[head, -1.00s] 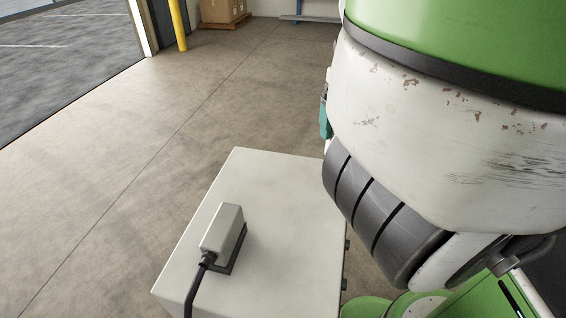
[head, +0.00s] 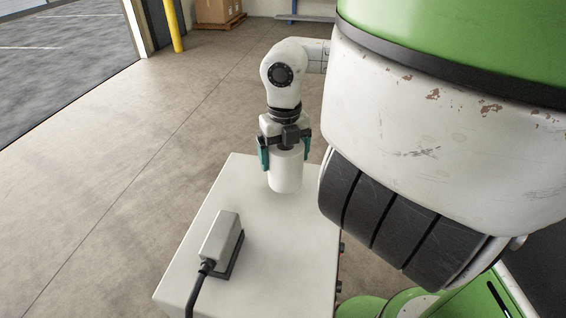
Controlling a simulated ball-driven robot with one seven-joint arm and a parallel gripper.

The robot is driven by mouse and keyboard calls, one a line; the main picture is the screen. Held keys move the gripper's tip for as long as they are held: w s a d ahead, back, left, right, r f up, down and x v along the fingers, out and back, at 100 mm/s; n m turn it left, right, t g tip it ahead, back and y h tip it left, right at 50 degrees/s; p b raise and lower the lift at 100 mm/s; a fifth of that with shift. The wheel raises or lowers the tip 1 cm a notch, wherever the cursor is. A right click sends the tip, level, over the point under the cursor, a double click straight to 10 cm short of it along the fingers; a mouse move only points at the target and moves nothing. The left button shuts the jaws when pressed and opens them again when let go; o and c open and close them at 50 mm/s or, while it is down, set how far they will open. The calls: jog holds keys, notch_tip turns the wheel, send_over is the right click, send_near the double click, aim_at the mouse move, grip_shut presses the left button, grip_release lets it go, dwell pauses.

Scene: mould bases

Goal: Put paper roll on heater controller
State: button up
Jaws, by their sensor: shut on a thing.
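The paper roll (head: 286,176) is a white upright cylinder in the head view. My gripper (head: 285,158) points down and is shut on it, with one teal finger at each side near its top. The heater controller (head: 200,268) appears to be the pale box with a flat top at the lower middle. The roll shows over the far part of that top; I cannot tell whether its bottom touches it. The box's right side is partly hidden by my arm.
A grey plug block (head: 221,238) with a black cable (head: 196,290) stands on the near left part of the box top. The concrete floor (head: 110,150) to the left is clear. A yellow post (head: 173,25) and cardboard boxes (head: 216,11) are far back.

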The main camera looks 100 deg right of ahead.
jog(key=shift+w+f, duration=0.15)
jog(key=shift+f, duration=1.5)
jog(key=shift+f, duration=0.2)
jog(key=o, duration=0.8)
jog(key=shift+r, duration=0.2)
notch_tip(320, 180, up, 12)
jog(key=shift+r+b, duration=0.1)
jog(key=shift+b, duration=0.35)
